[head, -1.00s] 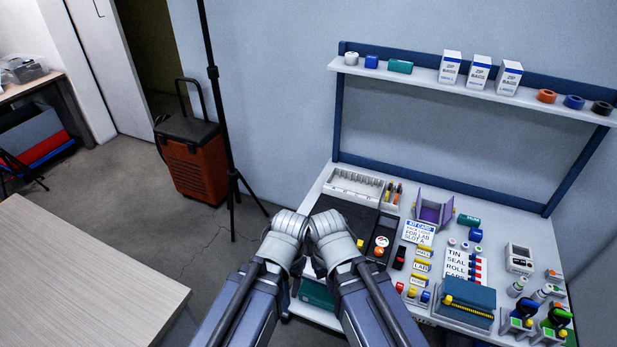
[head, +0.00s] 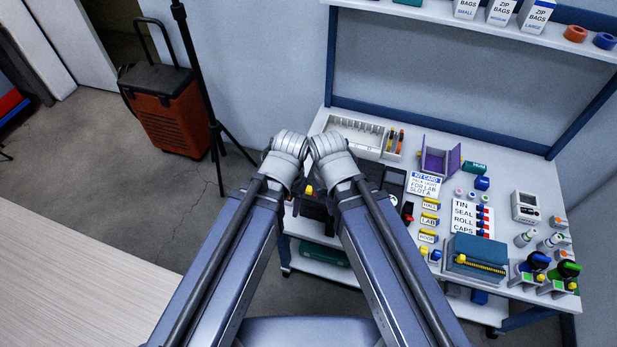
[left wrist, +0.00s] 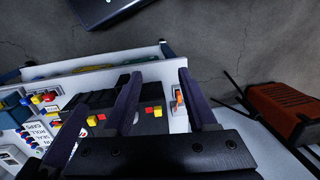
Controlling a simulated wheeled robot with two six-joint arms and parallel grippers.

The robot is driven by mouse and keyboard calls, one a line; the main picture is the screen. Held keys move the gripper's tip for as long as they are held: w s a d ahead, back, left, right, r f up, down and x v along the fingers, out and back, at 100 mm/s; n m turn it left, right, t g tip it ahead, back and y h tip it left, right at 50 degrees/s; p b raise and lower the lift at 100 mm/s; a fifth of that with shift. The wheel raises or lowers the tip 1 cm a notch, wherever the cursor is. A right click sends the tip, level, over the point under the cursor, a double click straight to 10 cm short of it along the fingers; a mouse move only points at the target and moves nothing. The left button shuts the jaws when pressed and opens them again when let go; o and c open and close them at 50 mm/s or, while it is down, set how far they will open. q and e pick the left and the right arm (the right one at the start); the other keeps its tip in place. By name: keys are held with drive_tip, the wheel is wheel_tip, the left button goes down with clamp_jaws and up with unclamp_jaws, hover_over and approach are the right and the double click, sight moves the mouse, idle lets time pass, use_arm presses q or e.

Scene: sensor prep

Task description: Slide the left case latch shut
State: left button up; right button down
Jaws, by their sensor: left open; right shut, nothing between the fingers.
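The dark case (left wrist: 112,124) lies on the white bench in the left wrist view; in the head view my forearms hide most of it. A small yellow and red latch (left wrist: 152,111) shows on its side nearer the orange cooler, and a similar pair (left wrist: 95,120) shows farther left. My left gripper (left wrist: 160,75) is open and empty; the first latch appears between its fingers, and I cannot tell the distance. A yellow knob (head: 309,190) shows between my wrists in the head view. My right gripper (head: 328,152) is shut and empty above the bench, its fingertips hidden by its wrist.
A long white tray (head: 335,124) stands at the bench's back left. An orange cooler (head: 170,118) and a dark stand pole (head: 196,75) are left of the bench.

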use_arm(q)
drive_tip(key=h+b, duration=0.1)
drive_tip(key=b, duration=0.5)
hover_over(310, 189)
wheel_tip(310, 189, down, 6)
drive_tip(key=shift+a+f, duration=0.15)
drive_tip(key=shift+w, duration=0.2)
drive_tip(key=shift+f, duration=0.1)
wheel_tip(310, 189, down, 8)
drive_tip(key=b, duration=0.7)
drive_tip(key=shift+r+b, duration=0.2)
drive_tip(key=shift+b, duration=0.2)
clamp_jaws()
drive_tip(key=shift+s, duration=0.1)
